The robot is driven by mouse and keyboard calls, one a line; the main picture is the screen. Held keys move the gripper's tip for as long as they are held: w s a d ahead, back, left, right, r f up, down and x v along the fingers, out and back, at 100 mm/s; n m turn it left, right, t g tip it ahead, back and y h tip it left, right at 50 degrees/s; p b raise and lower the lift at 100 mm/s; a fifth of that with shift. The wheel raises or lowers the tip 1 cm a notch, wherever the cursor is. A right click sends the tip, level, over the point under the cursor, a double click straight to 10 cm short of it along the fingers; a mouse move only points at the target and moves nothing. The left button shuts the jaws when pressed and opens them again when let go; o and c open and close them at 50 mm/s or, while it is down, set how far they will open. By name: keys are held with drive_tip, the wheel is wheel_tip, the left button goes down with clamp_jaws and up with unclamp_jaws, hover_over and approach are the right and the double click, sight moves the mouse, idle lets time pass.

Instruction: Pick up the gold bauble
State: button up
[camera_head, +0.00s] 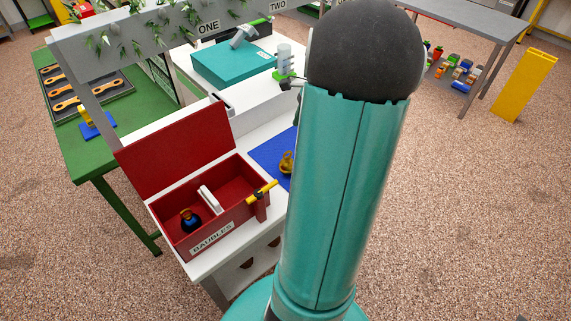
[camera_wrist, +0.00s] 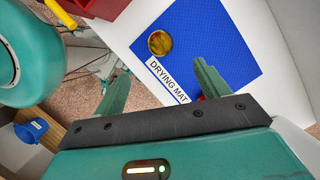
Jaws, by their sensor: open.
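The gold bauble (camera_head: 286,162) sits on a blue mat, partly hidden behind my arm in the head view. In the wrist view the gold bauble (camera_wrist: 160,43) lies on the blue mat (camera_wrist: 205,45) labelled DRYING MAT, near its left edge. My gripper (camera_wrist: 161,72) is open, with its two green fingers apart and nothing between them. The bauble shows beyond the fingertips, between their directions, and apart from them. In the head view my gripper is hidden behind my own arm.
An open red box (camera_head: 167,216) labelled BAUBLES stands left of the mat, holding a blue bauble (camera_head: 190,220). Its raised lid (camera_head: 175,150) stands behind. A yellow-handled tool (camera_head: 262,192) is at its right corner. A teal case (camera_head: 232,66) lies farther back.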

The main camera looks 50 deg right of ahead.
sight(289, 158)
drive_tip(key=x, duration=1.2)
drive_tip(key=shift+w+a+f, duration=0.2)
drive_tip(key=shift+f, duration=0.1)
drive_tip(key=shift+c, duration=0.4)
drive_tip(key=c, duration=0.7)
